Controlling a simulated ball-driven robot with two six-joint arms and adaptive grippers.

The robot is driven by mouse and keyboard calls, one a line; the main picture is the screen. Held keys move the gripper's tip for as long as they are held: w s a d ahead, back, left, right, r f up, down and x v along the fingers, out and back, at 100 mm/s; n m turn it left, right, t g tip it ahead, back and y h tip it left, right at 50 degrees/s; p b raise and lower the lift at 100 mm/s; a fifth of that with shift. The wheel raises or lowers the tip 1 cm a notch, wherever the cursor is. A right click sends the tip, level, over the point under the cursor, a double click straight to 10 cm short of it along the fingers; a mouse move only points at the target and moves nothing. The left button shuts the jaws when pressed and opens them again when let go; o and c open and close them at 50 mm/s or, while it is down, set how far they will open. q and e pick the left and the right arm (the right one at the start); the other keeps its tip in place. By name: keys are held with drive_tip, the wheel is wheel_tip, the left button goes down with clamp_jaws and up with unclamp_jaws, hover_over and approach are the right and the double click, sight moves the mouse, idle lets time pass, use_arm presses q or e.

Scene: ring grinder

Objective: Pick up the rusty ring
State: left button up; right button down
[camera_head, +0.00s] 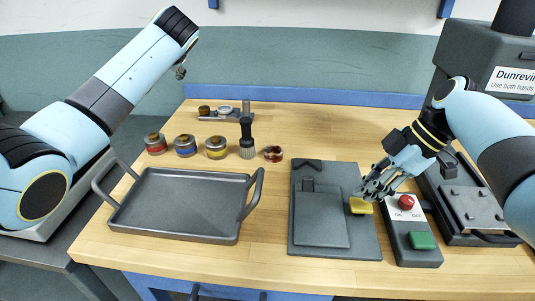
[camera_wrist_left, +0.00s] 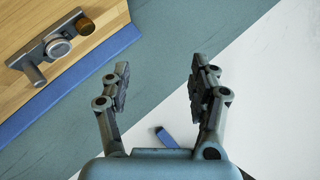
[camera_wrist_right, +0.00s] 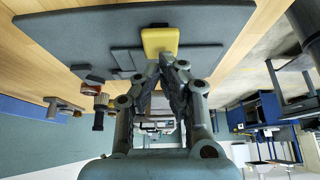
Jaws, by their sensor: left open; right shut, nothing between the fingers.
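The rusty ring (camera_head: 273,154), reddish brown, lies on the wooden table right of the black-handled brush in the head view. A brownish ring that looks like it shows small at the left of the right wrist view (camera_wrist_right: 90,90). My right gripper (camera_head: 366,192) is shut and empty, its fingertips at the yellow pad (camera_head: 360,206) of the dark plate; the right wrist view shows the fingertips (camera_wrist_right: 166,60) at the pad's edge, but contact is unclear. My left gripper (camera_wrist_left: 159,66) is open and empty, raised beyond the table's back edge.
A grey tray (camera_head: 157,233) with two handles stands front left. Behind it are several tins (camera_head: 185,146) and the brush (camera_head: 247,140). The dark plate (camera_head: 367,245), a switch box (camera_head: 419,258) with red and green buttons, and a machine (camera_head: 470,60) fill the right.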

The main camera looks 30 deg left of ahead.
use_arm(q)
drive_tip(key=w+d+f+h, duration=0.1)
drive_tip(key=d+f+h, duration=0.45)
drive_tip(key=d, duration=0.75)
drive_tip(key=g+h, duration=0.2)
drive_tip(key=h, duration=0.2)
approach(273, 148)
drive_tip(key=shift+s+d+f+m, duration=0.15)
drive_tip(key=shift+d+f+m, duration=0.05)
drive_tip(key=shift+f, duration=0.25)
drive_tip(key=shift+s+d+f+m, duration=0.15)
drive_tip(key=shift+d+f+m, duration=0.05)
drive_tip(key=shift+f, duration=0.25)
drive_tip(key=shift+x, duration=3.1)
drive_tip(key=shift+c, duration=0.4)
drive_tip(key=c, duration=0.9)
